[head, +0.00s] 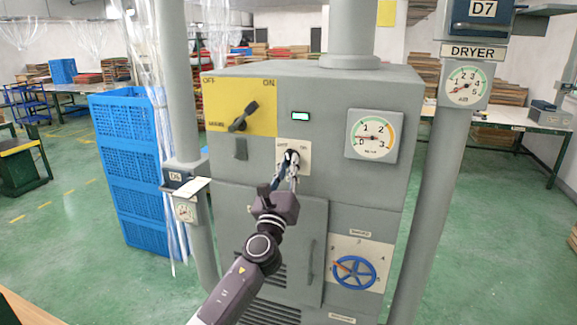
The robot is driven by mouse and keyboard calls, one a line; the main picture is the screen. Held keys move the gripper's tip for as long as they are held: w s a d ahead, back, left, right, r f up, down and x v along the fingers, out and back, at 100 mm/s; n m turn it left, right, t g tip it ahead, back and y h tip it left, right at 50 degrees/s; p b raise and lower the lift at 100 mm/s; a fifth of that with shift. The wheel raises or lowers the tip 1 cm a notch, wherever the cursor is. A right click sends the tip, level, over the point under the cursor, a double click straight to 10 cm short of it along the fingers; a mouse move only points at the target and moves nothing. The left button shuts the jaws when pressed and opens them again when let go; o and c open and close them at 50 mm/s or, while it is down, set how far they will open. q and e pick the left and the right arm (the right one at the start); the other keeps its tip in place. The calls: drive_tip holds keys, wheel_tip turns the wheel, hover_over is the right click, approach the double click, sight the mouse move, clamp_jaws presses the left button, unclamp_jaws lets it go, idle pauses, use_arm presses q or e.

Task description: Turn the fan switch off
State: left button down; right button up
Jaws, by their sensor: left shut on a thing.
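A grey machine cabinet (345,90) stands in front of me. A small cream plate (305,165) on its front has lettering too small to read for certain. My left gripper (291,160) reaches up to this plate, its fingers shut on a small switch there. The fingers hide most of the switch, so its position cannot be told. Above left, a yellow panel (225,95) marked OFF and ON carries a black rotary handle (244,117), slanting up to the right. No part reads clearly as "fan". My right gripper is not in view.
A pressure gauge (373,136) sits right of the plate, a lit display (300,116) above it. A blue handwheel (354,273) is lower right. Grey pipes flank the cabinet. Stacked blue crates (128,170) stand at left. Green floor is open on both sides.

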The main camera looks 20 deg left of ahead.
use_arm(q)
drive_tip(key=n+g+y, duration=0.1)
drive_tip(key=n, duration=0.3)
drive_tip(key=n+y, duration=0.2)
drive_tip(key=n, duration=0.2)
drive_tip(key=shift+d+g+y, duration=0.2)
drive_tip(key=shift+g+y, duration=0.1)
drive_tip(key=shift+g, duration=0.1)
drive_tip(key=shift+n, duration=0.3)
drive_tip(key=c, duration=2)
unclamp_jaws()
drive_tip(key=shift+o, duration=0.2)
drive_tip(key=shift+s, duration=0.1)
drive_tip(key=v, duration=1.2)
